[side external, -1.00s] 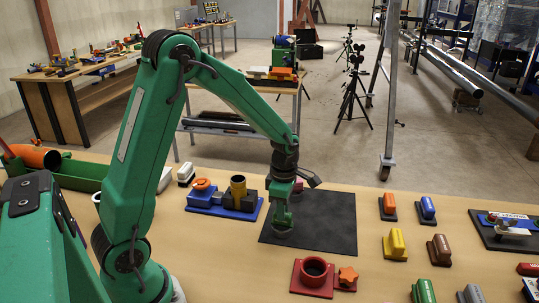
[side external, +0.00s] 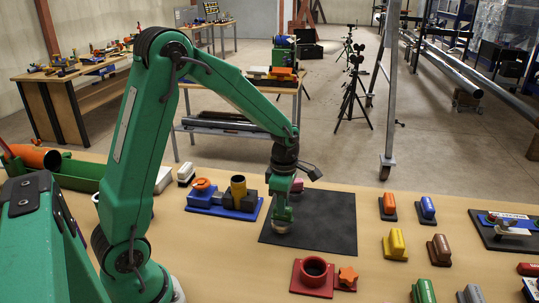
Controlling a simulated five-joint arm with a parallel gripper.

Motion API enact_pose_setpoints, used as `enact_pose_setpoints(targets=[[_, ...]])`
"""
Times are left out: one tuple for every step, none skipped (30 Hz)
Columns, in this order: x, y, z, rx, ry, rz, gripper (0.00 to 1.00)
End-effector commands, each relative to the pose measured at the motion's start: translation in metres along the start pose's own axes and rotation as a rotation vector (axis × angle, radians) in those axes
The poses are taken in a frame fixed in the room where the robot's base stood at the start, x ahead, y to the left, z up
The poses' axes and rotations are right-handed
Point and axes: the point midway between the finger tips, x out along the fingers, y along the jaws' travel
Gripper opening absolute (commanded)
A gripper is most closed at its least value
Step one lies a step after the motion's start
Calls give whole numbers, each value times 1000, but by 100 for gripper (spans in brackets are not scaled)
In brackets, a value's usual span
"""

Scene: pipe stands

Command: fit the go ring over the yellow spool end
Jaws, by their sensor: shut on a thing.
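The yellow spool end (side external: 238,187) stands upright and open-topped on a blue base (side external: 226,212), left of my gripper. My gripper (side external: 282,217) points down over the dark mat, shut on a small pale round thing (side external: 280,228) at its fingertips. I take this to be the go ring; its hole cannot be made out. It is apart from the spool end, to its right and nearer the camera. Whether it clears the mat is hard to tell.
The dark mat (side external: 335,222) is mostly bare. A red stand (side external: 314,268) with an upright red socket and an orange knob (side external: 348,275) is in front. An orange part (side external: 202,183) sits beside the spool end. Several coloured blocks stand at right.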

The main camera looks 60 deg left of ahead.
Motion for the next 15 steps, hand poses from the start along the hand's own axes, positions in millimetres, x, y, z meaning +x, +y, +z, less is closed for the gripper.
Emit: enact_pose_setpoints(targets=[[-2,0,0,0,-1,2,0],[-3,0,0,0,-1,2,0],[-5,0,0,0,-1,2,0],[-7,1,0,0,-1,2,0],[-8,1,0,0,-2,3,0],[-11,1,0,0,-2,3,0],[-13,1,0,0,-2,3,0],[-15,0,0,0,-1,2,0],[-18,0,0,0,-1,2,0],[-20,0,0,0,-2,3,0],[-22,1,0,0,-2,3,0],[-25,1,0,0,-2,3,0],[-28,1,0,0,-2,3,0],[-30,1,0,0,-2,3,0],[-32,1,0,0,-2,3,0]])
